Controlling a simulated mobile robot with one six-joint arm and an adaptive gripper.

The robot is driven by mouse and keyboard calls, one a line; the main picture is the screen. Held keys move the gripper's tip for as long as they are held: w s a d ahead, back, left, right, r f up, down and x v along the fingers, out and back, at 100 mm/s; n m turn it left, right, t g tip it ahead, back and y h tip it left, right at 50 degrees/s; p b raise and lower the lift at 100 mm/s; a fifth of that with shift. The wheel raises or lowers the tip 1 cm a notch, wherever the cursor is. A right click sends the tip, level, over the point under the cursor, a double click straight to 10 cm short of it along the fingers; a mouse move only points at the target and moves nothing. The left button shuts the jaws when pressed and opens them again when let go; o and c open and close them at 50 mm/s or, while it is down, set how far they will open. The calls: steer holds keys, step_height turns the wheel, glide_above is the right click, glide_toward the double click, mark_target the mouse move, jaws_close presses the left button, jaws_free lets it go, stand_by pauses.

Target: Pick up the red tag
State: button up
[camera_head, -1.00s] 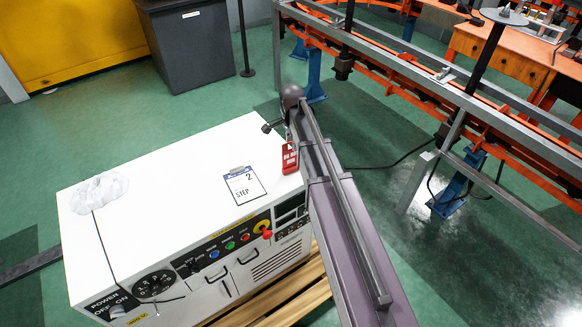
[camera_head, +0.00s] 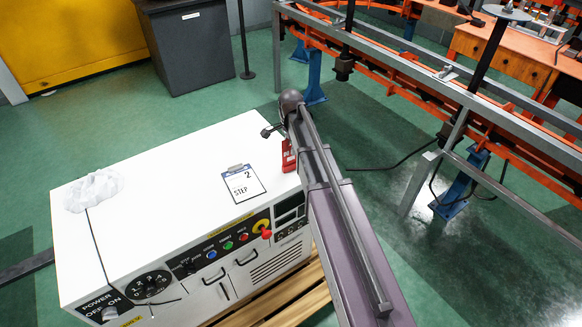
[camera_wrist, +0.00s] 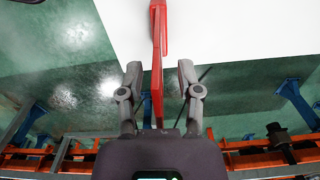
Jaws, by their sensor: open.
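The red tag (camera_head: 287,160) is at the right end of the white cabinet's top (camera_head: 160,165), partly hidden behind my arm in the head view. In the wrist view the red tag (camera_wrist: 157,60) is seen nearly edge-on, as a narrow upright strip. My gripper (camera_wrist: 160,74) is open, with one finger on each side of the tag. Gaps show between the tag and both fingers. In the head view my arm covers most of the gripper.
A clipboard card marked "2 STEP" (camera_head: 243,184) lies left of the tag. An orange and grey rail frame (camera_head: 430,85) stands right, beyond clear floor.

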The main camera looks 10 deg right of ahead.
steer(key=shift+f, duration=0.45)
stand_by(0.3)
jaws_close()
